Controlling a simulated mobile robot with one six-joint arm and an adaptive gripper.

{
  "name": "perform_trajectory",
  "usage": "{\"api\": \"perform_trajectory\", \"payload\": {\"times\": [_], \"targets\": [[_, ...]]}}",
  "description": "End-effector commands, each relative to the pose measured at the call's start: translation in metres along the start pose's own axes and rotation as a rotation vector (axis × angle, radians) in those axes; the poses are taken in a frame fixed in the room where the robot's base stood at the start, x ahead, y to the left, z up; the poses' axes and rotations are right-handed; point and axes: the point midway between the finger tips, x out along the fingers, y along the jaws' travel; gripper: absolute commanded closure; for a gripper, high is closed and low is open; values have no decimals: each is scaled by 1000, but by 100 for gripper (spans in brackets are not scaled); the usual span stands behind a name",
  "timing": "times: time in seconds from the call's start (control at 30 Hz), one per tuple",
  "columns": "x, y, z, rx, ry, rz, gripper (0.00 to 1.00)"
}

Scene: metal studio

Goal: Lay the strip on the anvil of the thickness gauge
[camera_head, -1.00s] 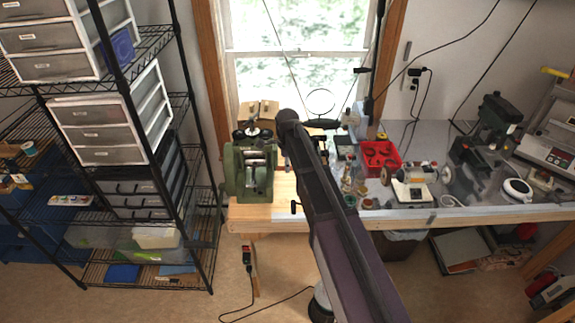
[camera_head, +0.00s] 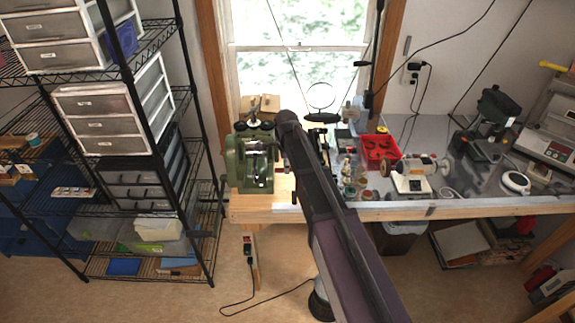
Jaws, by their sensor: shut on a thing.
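My arm (camera_head: 335,200) reaches from the bottom edge up to the workbench and covers part of it. Its far rounded end (camera_head: 287,116) shows just right of a green machine. I cannot make out my gripper's fingers; they are hidden behind my arm or too small to see. I cannot pick out the strip. I cannot identify the thickness gauge or its anvil among the things on the bench.
The wooden workbench (camera_head: 262,213) carries a green machine with rollers (camera_head: 233,165), a red tray (camera_head: 381,165), small jars and a bench motor (camera_head: 414,184). A black wire shelf (camera_head: 205,200) with drawers stands at left. Bare floor lies in front.

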Motion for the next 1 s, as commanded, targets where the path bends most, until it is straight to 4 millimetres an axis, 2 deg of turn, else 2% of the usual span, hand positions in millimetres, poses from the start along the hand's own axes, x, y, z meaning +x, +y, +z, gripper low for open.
{"api": "perform_trajectory", "payload": {"times": [0.37,1.0], "targets": [[37,21,14,-199,0,0,100],[143,88,58,-878,-1,0,100]]}}
